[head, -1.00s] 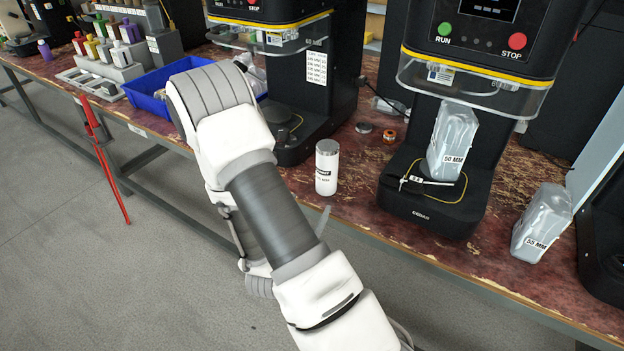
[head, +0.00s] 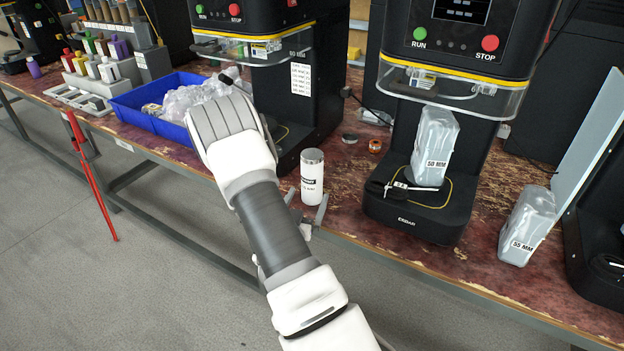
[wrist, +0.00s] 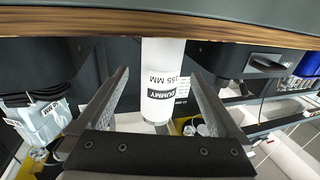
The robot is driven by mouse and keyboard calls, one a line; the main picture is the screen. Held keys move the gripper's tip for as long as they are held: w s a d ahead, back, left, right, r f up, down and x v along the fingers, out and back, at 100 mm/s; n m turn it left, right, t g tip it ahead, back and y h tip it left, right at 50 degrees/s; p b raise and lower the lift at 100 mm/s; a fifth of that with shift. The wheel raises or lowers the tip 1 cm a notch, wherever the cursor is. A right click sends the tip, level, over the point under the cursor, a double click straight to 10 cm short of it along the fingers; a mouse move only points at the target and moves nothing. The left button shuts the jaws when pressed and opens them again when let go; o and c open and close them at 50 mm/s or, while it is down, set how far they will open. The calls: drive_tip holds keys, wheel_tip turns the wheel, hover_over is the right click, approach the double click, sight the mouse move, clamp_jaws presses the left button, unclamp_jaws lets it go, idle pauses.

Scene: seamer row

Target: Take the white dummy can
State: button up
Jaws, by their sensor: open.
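The white dummy can (head: 312,176) stands upright on the worn red bench near its front edge, with a grey top and a black label. My gripper (wrist: 158,78) is open and empty, one finger on each side of the can in that view, with gaps showing. In the head view my gripper's fingers (head: 307,208) show low at the can's front side; my arm hides the rest of the hand. How deep the can sits between the fingers is unclear.
A black seamer (head: 415,205) holding a wrapped 50 MM piece (head: 435,150) stands right of the can. Another seamer (head: 290,85) is behind left, beside a blue bin (head: 165,125). A small dark disc and orange ring lie behind the can.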

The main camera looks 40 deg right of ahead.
sight(309, 191)
drive_tip(key=shift+b+x, duration=0.4)
drive_tip(key=shift+x, duration=2.6)
drive_tip(key=shift+a, duration=0.1)
drive_tip(key=c, duration=1.5)
